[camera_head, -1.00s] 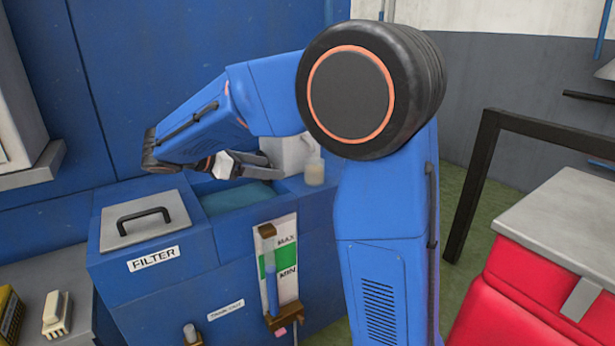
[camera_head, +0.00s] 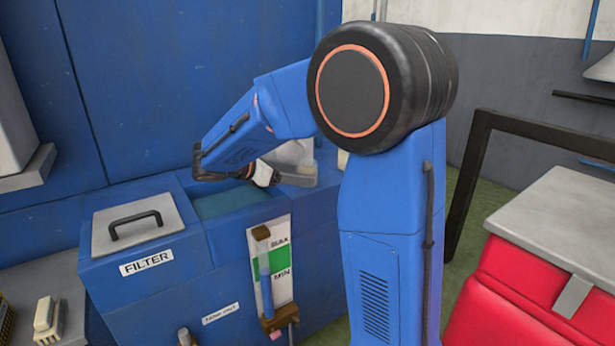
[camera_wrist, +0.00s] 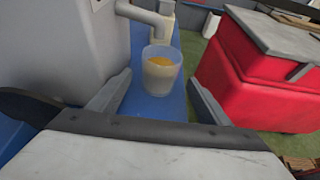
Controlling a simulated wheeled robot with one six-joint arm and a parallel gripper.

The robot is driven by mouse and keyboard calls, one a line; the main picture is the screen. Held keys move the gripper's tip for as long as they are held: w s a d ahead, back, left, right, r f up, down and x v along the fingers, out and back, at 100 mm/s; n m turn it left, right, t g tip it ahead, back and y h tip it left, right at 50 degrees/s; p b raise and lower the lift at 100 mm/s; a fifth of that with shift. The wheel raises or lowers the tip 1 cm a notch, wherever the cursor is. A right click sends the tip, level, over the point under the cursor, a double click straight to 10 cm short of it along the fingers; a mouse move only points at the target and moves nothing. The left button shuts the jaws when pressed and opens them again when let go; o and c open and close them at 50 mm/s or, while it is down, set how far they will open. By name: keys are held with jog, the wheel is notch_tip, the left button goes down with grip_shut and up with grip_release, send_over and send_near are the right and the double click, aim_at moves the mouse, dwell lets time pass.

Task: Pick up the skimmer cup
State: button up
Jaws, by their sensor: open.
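The skimmer cup, a translucent cup with an orange-yellow layer over a pale one, stands upright on a blue ledge in the wrist view (camera_wrist: 162,70). Only a small pale bit of it shows beside my arm in the head view (camera_head: 343,160). My gripper (camera_wrist: 155,98) is open, with one finger to each side in the wrist view and the cup between and slightly beyond the fingertips. The fingers do not appear to touch it. In the head view my gripper (camera_head: 300,178) is above the right end of the blue tank, partly hidden by my arm.
A grey pipe (camera_wrist: 150,15) comes close behind the cup. A pale grey housing (camera_wrist: 75,50) stands close on the left. A red box with a grey lid (camera_head: 545,260) is at the right. The FILTER lid with its handle (camera_head: 135,225) and the open tank (camera_head: 230,203) lie left of my gripper.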

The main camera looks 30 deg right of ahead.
aim_at(308, 174)
jog(key=x, duration=0.5)
jog(key=shift+w+r, duration=0.1)
jog(key=shift+r, duration=0.15)
jog(key=shift+c, duration=0.3)
jog(key=c, duration=1.1)
jog(key=shift+o, duration=0.2)
jog(key=shift+r, duration=0.1)
